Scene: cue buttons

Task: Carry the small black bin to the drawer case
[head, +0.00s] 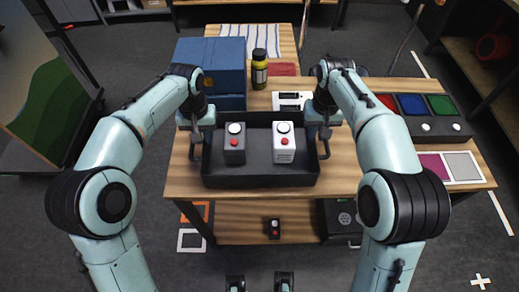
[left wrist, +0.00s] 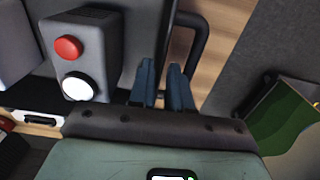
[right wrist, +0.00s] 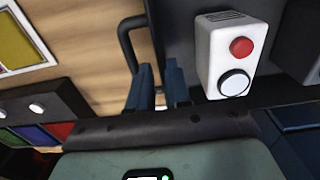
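The black bin (head: 260,181) is a low open tray on the wooden table, with a loop handle on each short side. It holds a dark grey button box (head: 235,152) and a white button box (head: 284,152), each with a red and a white button. My left gripper (left wrist: 161,65) is at the bin's left side, its fingers close together on either side of the wall beside the handle. My right gripper (right wrist: 158,65) is placed likewise at the right side. Both look shut on the wall; fingertip contact is partly hidden. A blue case (head: 211,58), possibly the drawer case, stands behind the bin.
At the right are a panel (head: 425,118) with coloured squares and a mat (head: 450,167) with magenta and grey squares. A lower shelf (head: 240,222) holds small objects. Bare table (head: 350,180) shows right of the bin.

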